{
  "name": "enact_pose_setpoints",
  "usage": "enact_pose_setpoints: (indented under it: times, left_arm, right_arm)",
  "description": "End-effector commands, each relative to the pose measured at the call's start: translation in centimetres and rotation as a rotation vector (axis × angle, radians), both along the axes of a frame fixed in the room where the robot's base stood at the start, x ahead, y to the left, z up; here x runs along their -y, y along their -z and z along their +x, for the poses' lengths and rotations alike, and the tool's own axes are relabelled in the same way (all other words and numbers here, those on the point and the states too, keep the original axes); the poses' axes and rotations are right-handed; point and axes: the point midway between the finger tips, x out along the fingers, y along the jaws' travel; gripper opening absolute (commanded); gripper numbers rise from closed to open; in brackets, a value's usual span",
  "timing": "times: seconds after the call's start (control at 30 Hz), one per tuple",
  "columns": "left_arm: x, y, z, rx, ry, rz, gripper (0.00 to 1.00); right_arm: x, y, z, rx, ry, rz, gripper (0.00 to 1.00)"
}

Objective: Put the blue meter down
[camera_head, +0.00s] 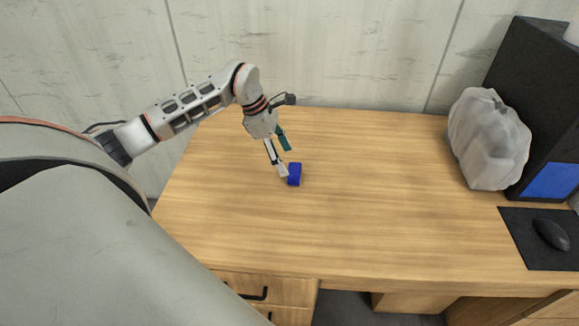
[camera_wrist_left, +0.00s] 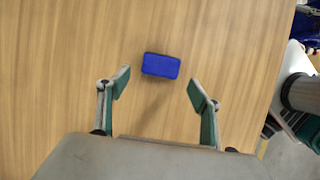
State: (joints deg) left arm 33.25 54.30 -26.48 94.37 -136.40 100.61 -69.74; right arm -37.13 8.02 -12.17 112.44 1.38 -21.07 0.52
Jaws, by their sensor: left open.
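The blue meter (camera_head: 294,174) is a small blue block on the wooden desk, left of the desk's middle in the head view. In the left wrist view the blue meter (camera_wrist_left: 161,65) lies beyond the fingertips, roughly centred across the gap, with bare wood around it. My left gripper (camera_head: 284,160) is open just above and beside it in the head view; in the left wrist view its spread fingers (camera_wrist_left: 160,87) hold nothing. My right gripper shows in neither view.
The wooden desk (camera_head: 380,210) is clear around the meter. A grey crumpled bag-like object (camera_head: 488,138), a black computer case (camera_head: 530,95) and a mouse (camera_head: 551,234) on a black mat (camera_head: 520,250) are at the right. A wall stands behind.

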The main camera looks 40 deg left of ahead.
Motion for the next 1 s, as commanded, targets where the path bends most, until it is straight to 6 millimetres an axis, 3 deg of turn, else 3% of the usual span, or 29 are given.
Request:
enact_pose_setpoints:
  times: [0.2, 0.4, 0.57, 1.0]
  left_arm:
    - [-1.4, -3.8, -0.8, 0.001, 0.0, 0.002, 0.65]
    - [-2.0, -5.5, -1.2, 0.0, 0.0, 0.001, 0.68]
    - [-1.3, -5.7, -1.0, -0.017, 0.003, 0.007, 0.68]
    - [3.0, -4.3, 1.0, -0.16, 0.014, 0.187, 0.68]
  right_arm:
    - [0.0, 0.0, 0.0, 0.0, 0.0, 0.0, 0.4]
    - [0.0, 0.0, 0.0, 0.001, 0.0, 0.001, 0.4]
    - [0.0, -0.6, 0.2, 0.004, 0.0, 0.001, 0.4]
    - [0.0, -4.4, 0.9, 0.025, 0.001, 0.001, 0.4]
